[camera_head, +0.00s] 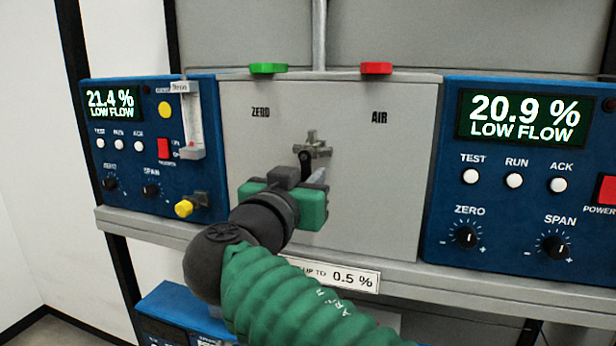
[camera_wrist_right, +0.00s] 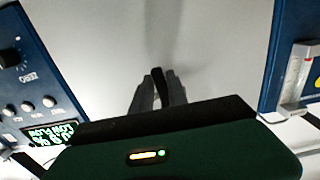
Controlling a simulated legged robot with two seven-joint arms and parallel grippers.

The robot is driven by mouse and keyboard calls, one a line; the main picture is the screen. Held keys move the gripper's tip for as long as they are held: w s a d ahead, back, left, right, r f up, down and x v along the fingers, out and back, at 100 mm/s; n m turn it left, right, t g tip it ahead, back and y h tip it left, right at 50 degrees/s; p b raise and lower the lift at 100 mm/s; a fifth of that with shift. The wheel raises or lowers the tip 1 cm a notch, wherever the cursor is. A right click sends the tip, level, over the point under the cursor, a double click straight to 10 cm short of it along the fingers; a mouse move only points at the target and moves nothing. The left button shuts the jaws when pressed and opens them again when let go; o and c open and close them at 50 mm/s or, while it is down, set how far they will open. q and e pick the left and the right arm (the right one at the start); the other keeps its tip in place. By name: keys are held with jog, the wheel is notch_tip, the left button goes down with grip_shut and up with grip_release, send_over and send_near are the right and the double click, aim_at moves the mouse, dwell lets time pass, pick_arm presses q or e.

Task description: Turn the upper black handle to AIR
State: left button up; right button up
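The black handle (camera_head: 304,161) hangs below a small metal valve fitting (camera_head: 312,147) on the grey panel, between the labels ZERO (camera_head: 260,113) and AIR (camera_head: 379,117). It points roughly down, not toward AIR. My right gripper (camera_head: 312,178), green and dark grey, reaches it from below and hides its lower part. In the right wrist view, the grey fingers of my right gripper (camera_wrist_right: 159,92) stand close on both sides of the black handle (camera_wrist_right: 158,76), which sticks out past their tips. They appear shut on it. My left gripper is not in view.
Blue analyser boxes stand on the left (camera_head: 130,160) and right (camera_head: 495,260) of the panel. A green tab (camera_head: 268,68) and a red tab (camera_head: 376,68) sit on its top edge. A shelf ledge (camera_head: 430,278) runs below. The panel face right of the handle is clear.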

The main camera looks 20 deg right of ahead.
jog(key=shift+s+a+r, duration=0.1)
jog(key=shift+s+a, duration=0.05)
jog(key=shift+c, duration=1.2)
jog(key=shift+a+r, duration=0.1)
jog(key=shift+a, duration=0.35)
grip_shut()
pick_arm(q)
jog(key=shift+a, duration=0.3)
pick_arm(e)
jog(key=shift+s+d, duration=0.1)
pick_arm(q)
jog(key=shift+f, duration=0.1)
pick_arm(e)
jog(key=shift+d, duration=0.1)
